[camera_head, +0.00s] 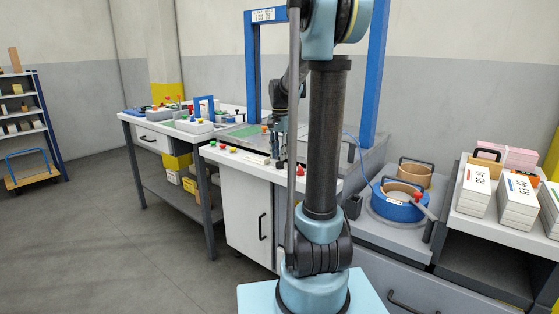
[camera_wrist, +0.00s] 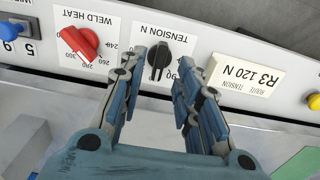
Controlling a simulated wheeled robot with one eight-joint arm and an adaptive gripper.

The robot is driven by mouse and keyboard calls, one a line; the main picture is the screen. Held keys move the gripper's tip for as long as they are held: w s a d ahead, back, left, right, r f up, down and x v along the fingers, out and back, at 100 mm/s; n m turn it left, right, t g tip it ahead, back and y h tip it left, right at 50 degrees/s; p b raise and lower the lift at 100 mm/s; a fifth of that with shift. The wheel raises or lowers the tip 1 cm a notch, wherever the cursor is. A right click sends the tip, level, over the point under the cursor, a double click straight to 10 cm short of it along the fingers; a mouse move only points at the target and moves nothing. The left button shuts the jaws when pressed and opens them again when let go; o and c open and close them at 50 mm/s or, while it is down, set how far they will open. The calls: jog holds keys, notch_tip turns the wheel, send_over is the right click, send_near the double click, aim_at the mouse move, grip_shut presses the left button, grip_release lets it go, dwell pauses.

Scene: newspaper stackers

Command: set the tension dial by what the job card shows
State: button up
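The tension dial (camera_wrist: 159,56) is a black knob below an upside-down label "TENSION N" on a white panel in the wrist view. Its scale is mostly hidden by my fingers; a "90" shows beside the right finger, and I cannot read the setting. The job card (camera_wrist: 248,75), a cream plate right of the dial, reads "ROUTE TENSION R3 120 N". My gripper (camera_wrist: 159,66) is open, its fingertips on either side of the dial; I see no clear contact. In the head view my gripper (camera_head: 280,155) is over the panel and the dial cannot be made out.
A red weld heat knob (camera_wrist: 79,45) stands left of the dial, with a blue button (camera_wrist: 10,29) beyond. A yellow button (camera_wrist: 314,101) is right of the card. In the head view, a blue frame (camera_head: 252,70) stands behind the panel and a blue strap coil (camera_head: 398,204) lies right.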

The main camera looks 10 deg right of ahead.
notch_tip(320, 180, up, 9)
jog(key=shift+f, duration=0.15)
dwell(0.4)
jog(key=s+f+n+t, duration=0.1)
jog(key=s+f+n, duration=0.15)
jog(key=s, duration=0.65)
jog(key=s+f+n, duration=0.2)
jog(key=s+f, duration=0.1)
jog(key=s, duration=0.5)
jog(key=s+f+n+t, duration=0.1)
jog(key=s+f+n, duration=0.4)
jog(key=s+f, duration=0.9)
jog(key=shift+s+f, duration=0.15)
jog(key=shift+s, duration=0.25)
